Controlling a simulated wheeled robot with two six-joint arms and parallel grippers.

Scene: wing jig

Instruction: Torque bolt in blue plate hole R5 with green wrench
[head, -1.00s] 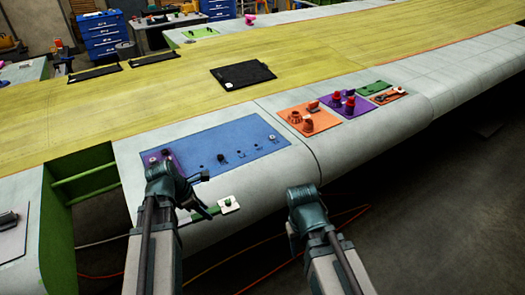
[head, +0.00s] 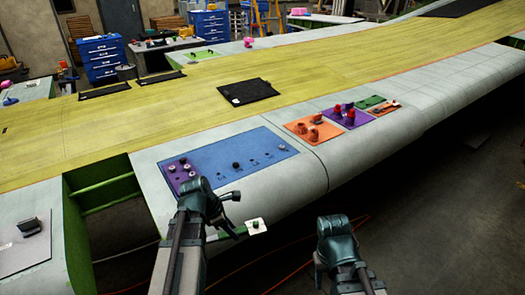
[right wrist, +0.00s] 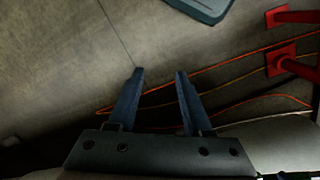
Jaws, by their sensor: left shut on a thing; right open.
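The blue plate (head: 255,152) lies on the grey wing edge, with several small dark bolts or holes across it. A purple patch (head: 181,180) with several bolts sits at its left end. I cannot make out which hole is R5. My left gripper (head: 207,194) is at the plate's near edge, shut; its fingertips and most of what it holds are hidden by the hand. A dark piece sticks out to its right. A green bar (head: 238,233) shows beside my left arm; I cannot tell whether it is the wrench. My right gripper (right wrist: 158,75) is open and empty above the floor.
A white square (head: 256,226) with a dark knob is at the wing's near edge. Orange (head: 312,131), purple (head: 349,115) and green (head: 370,102) trays lie further right. A black mat (head: 250,92) lies on the yellow skin. Cables (right wrist: 235,67) cross the floor below my right gripper.

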